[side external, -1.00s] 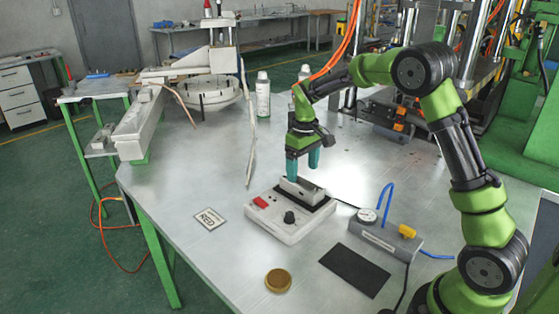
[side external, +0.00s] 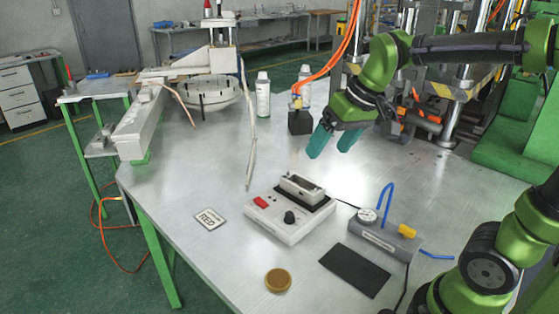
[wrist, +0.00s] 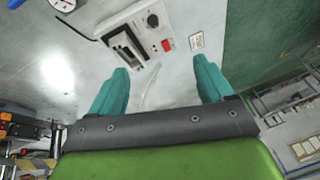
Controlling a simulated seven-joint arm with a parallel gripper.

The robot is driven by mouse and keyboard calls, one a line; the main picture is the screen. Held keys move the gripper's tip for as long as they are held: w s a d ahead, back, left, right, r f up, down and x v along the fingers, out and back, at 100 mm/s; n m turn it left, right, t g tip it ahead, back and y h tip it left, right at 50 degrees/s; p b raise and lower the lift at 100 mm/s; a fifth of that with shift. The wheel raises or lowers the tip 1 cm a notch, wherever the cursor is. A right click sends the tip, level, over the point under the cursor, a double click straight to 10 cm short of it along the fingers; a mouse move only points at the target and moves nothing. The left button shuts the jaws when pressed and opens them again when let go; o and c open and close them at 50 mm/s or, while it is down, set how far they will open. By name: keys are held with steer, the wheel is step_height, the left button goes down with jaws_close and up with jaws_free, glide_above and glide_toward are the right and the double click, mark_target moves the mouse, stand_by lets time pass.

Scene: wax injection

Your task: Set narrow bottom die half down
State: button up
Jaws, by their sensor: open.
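The narrow bottom die half (side external: 303,187), a small grey rectangular block with a recess in its top, sits on the dark plate of the white device (side external: 285,228). It also shows in the wrist view (wrist: 127,44), on the white device near the top. My gripper (side external: 332,145) has teal fingers, is open and empty, and is above and to the right of the die half, clear of it. In the wrist view my gripper (wrist: 163,72) has its fingers wide apart with bare table between them.
A dark block (side external: 300,122) with orange hoses is left of my gripper. Bottles (side external: 263,97) stand behind.

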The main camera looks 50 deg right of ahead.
steer(key=s+a+f+m+t, duration=0.1)
steer(key=s+a+f+t, duration=0.1)
steer(key=s, duration=0.6)
steer(key=shift+s+a+m+t+y, duration=0.3)
steer(key=shift+s+a, duration=0.1)
steer(key=shift+a, duration=0.3)
steer(key=shift+c, duration=0.2)
